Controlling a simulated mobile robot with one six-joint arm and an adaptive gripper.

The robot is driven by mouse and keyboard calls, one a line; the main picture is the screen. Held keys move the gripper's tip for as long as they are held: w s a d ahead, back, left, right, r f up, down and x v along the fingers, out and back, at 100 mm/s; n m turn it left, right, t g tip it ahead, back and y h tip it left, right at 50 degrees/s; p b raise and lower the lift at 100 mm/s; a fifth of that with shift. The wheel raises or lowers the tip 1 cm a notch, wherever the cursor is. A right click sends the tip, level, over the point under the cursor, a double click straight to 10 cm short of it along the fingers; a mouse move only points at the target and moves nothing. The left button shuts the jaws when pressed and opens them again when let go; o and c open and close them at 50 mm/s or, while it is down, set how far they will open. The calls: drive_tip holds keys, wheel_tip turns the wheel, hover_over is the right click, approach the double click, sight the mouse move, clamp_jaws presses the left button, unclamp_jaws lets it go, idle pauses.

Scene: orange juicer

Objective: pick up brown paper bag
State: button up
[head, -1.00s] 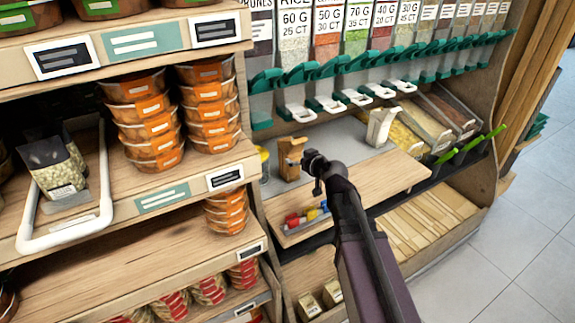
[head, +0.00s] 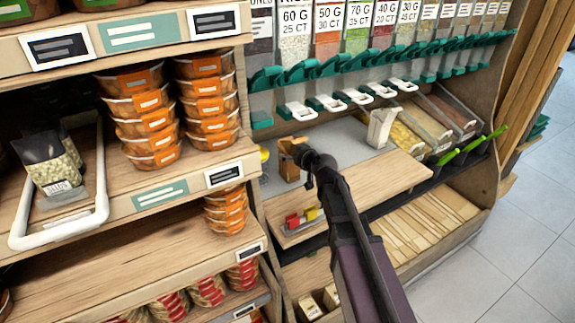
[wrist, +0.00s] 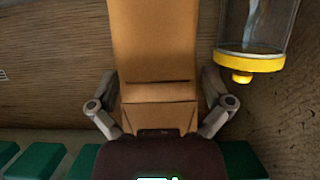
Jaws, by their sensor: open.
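The brown paper bag (head: 288,160) stands upright on the grey counter below the dispensers, left of centre in the head view. In the wrist view the bag (wrist: 153,45) fills the middle of the picture. My gripper (head: 303,161) is at the right side of the bag in the head view and hides part of it. In the wrist view the two fingers of my gripper (wrist: 158,102) are spread, one on each side of the bag. I cannot tell whether either finger touches it.
A clear container with a yellow cap (wrist: 248,62) is close beside the bag in the wrist view. Dispensers with green chutes (head: 330,75) hang above. Stacked orange-lidded tubs (head: 207,100) are on the left shelf.

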idle(0.3)
drive_tip(key=c, duration=1.1)
drive_tip(key=shift+r, duration=0.15)
drive_tip(key=shift+d+r+p, duration=0.2)
drive_tip(key=shift+r+p, duration=0.2)
drive_tip(key=shift+p, duration=0.15)
wheel_tip(320, 180, up, 6)
drive_tip(key=p, duration=0.6)
drive_tip(key=s+d, duration=0.2)
drive_tip(key=d, duration=1.7)
drive_tip(key=shift+d, duration=0.25)
drive_tip(key=shift+w, duration=0.1)
